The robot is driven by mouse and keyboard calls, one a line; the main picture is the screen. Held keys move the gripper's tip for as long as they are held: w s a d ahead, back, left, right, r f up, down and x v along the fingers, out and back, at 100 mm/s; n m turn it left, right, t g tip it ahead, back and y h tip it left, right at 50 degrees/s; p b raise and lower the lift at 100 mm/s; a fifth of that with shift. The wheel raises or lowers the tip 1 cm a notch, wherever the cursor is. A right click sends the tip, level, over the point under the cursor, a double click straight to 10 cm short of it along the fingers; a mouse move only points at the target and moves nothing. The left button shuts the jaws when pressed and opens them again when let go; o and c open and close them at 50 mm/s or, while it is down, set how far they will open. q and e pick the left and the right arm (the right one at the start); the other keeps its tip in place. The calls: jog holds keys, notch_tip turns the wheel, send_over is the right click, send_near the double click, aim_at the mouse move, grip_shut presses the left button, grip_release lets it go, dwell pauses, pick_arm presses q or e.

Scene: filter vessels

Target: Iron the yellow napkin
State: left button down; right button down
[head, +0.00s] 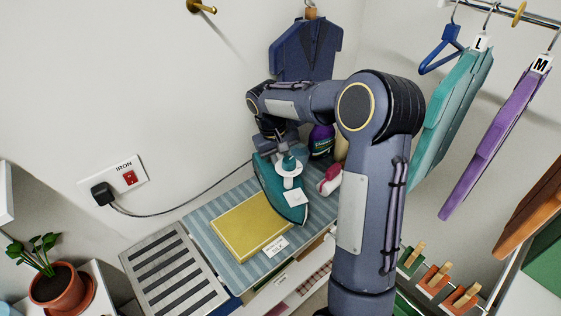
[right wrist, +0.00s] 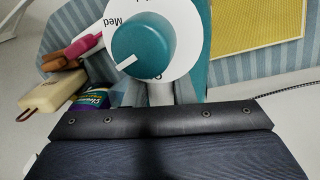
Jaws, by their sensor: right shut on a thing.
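The yellow napkin (head: 250,228) lies flat on the blue striped ironing board (head: 207,238); part of it shows in the right wrist view (right wrist: 255,25). The teal iron (head: 294,213) is to its right, over the board. The iron's white dial plate carries a teal knob (right wrist: 142,48) with a white pointer, and "Med" is readable. My right gripper (head: 283,147) is shut on the iron; its fingertips are mostly hidden. My left gripper is not in view.
A slatted metal rest (head: 165,270) adjoins the board's left end. A cord runs to a plug (head: 102,193) beside the red IRON switch (head: 129,178). Hanging garments are at the right.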

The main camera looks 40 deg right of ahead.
jog(key=shift+a+r+p, duration=0.1)
jog(key=shift+r+p, duration=0.65)
jog(key=shift+r, duration=0.8)
jog(key=shift+w, duration=0.1)
